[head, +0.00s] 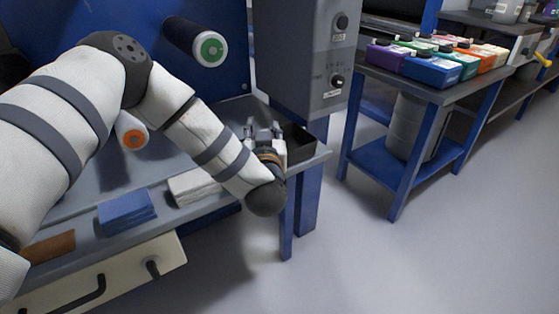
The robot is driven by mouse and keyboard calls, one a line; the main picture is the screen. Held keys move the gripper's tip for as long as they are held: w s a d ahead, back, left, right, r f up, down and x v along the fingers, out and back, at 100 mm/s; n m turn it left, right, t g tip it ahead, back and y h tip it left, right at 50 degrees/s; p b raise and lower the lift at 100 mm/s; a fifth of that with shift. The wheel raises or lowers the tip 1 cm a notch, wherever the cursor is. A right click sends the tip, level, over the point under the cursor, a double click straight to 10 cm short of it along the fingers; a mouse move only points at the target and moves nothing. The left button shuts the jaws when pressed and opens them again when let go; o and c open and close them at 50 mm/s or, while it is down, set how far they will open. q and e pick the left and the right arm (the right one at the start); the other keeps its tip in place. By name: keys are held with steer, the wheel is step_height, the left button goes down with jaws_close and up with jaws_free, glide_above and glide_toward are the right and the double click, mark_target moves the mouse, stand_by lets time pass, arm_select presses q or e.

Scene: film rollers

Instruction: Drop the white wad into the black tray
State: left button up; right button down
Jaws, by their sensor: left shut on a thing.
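My left gripper (263,129) is at the right end of the bench, right beside the black tray (303,142). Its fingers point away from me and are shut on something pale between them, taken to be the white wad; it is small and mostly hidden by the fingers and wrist. The black tray is an open box at the bench's right corner, partly covered on its left by the gripper. I cannot tell whether the gripper is over the tray's rim or only beside it. My right gripper is out of view.
On the bench lie a white stack (193,186), a blue block (126,212) and a brown block (50,248). A green-ended roller (210,49) and an orange-ended roller (134,138) stick out behind. A grey control box (302,60) hangs above the tray. Colored containers stand on another table (432,92).

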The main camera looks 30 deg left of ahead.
arm_select(q)
steer(key=o, duration=1)
steer(key=shift+o, duration=0.2)
steer(key=shift+d, duration=0.15)
steer(key=v, duration=1.1)
steer(key=shift+s+d, duration=0.15)
steer(key=shift+s, duration=0.25)
